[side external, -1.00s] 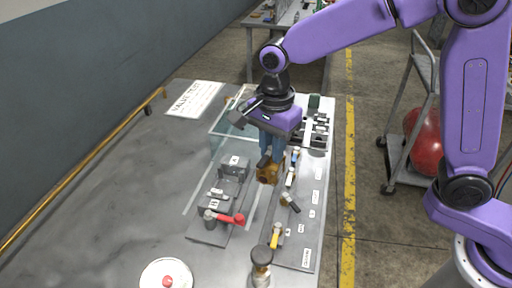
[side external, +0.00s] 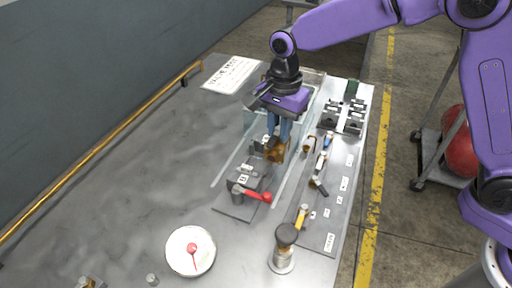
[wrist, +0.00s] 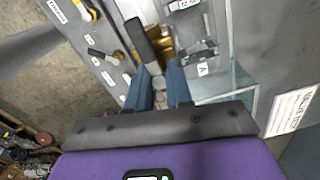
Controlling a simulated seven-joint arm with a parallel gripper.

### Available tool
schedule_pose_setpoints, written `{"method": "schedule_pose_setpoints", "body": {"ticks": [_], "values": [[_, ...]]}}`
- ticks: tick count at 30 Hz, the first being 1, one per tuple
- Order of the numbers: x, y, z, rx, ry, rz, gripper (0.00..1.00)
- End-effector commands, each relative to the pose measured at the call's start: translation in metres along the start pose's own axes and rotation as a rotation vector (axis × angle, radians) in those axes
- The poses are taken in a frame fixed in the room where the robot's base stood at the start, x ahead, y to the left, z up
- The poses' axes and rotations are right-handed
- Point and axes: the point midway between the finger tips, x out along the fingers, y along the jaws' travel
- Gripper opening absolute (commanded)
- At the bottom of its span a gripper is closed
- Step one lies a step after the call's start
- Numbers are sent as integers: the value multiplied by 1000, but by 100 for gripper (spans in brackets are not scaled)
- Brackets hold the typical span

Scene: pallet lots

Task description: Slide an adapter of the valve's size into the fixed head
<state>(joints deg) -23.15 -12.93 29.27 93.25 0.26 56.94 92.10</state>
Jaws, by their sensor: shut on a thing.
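My gripper (side external: 278,138) points down with its blue fingers shut on a brass valve (side external: 274,154). In the wrist view the brass body (wrist: 166,42) with its dark lever (wrist: 141,40) shows just past the fingertips. The valve is over or beside the far part of a grey fixture (side external: 234,210) with labelled blocks; contact cannot be told. A block with a red lever (side external: 262,196) stands at the fixture's near end. Several grey blocks (side external: 331,117), possibly adapters, stand at the board's far end. Which part is the fixed head is unclear, and sizes are too small to read.
A labelled grey board (side external: 318,238) on the right carries small valves with blue, black and yellow levers (side external: 302,216). A brown-topped post (side external: 284,257) stands near the front, with a white dish (side external: 190,262) to its left. Clear walls (side external: 305,100) stand behind my gripper.

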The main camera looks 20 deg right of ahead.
Motion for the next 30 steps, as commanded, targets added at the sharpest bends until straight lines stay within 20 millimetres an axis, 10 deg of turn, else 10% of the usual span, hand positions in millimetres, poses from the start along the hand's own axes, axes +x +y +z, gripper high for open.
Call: {"method": "schedule_pose_setpoints", "body": {"ticks": [12,30], "values": [[50,-50,-1,0,0,-2,0],[94,-62,-1,-1,0,-1,0]]}}
